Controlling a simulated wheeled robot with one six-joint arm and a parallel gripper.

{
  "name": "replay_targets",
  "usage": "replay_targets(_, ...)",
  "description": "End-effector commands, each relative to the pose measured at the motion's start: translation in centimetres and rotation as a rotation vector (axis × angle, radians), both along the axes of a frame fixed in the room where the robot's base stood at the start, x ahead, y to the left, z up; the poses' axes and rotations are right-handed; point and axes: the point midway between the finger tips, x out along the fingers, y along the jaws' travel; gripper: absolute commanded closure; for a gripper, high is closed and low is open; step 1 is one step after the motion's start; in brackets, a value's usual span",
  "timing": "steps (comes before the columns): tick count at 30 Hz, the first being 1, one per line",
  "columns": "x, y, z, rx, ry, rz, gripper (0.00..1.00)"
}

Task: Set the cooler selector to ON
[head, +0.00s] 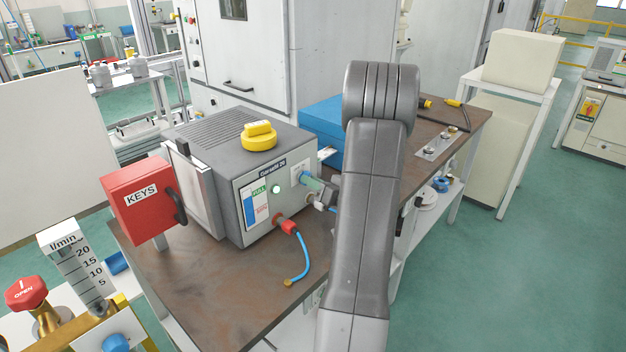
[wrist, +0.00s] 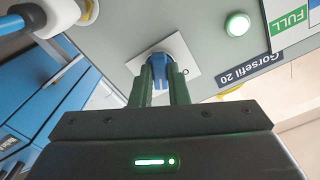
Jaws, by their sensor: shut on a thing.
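The cooler (head: 225,206) is a grey box labelled Gorsefil 20 on the brown bench. Its selector is a blue knob (wrist: 159,59) on a white plate (wrist: 183,58) on the front face. My gripper (wrist: 161,75) has its green fingers closed around the knob, one on each side. One letter shows beside the knob on the plate; the fingers hide the rest of the marking, so I cannot tell the setting.
A green lamp (head: 276,188) is lit left of the plate. A red connector with a blue hose (head: 303,258) sits below. A yellow piece (head: 259,138) lies on top. A red KEYS box (head: 143,198) stands left, a blue box (head: 322,130) behind.

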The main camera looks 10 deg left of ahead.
Motion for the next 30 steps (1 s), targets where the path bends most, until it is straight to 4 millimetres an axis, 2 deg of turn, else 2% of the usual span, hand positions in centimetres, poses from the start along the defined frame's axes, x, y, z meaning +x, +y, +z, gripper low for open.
replay_targets(19,0.01,-0.02,-0.02,0.029,0.044,0.000,1.00)
replay_targets(20,0.01,-0.02,-0.02,0.029,0.044,0.000,0.84)
replay_targets(23,0.01,-0.02,-0.02,0.029,0.044,0.000,0.64)
replay_targets(30,0.00,-0.01,0.00,0.029,0.044,0.000,0.64)
